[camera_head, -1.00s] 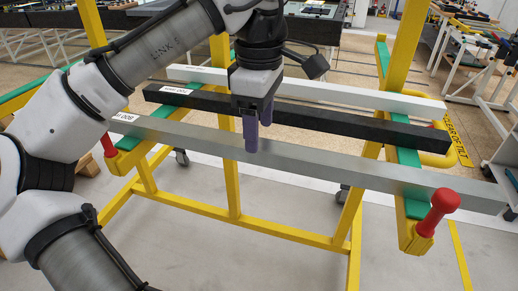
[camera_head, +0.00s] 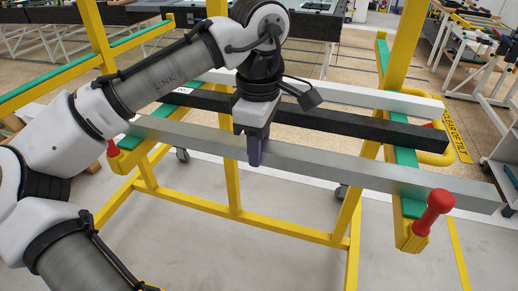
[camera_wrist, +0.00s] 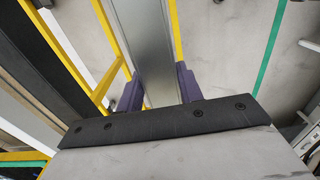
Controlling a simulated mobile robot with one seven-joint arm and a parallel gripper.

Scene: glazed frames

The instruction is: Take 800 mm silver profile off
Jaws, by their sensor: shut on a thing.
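The silver profile (camera_head: 340,170) is a long grey bar, the nearest of three, lying across two yellow arms with green pads. My gripper (camera_head: 254,150) is near the bar's middle, pointing down, with a purple finger over its front face. In the wrist view the profile (camera_wrist: 146,50) runs between the two purple fingers of my gripper (camera_wrist: 158,90), which is shut on it. The far finger is hidden in the head view. I cannot make out a clear gap between bar and pads.
A black profile (camera_head: 350,130) and a white profile (camera_head: 360,95) lie behind it. Red-knobbed stops (camera_head: 433,210) stand at the front ends of the arms. Yellow uprights (camera_head: 405,45) rise behind. The floor (camera_head: 300,265) in front is clear.

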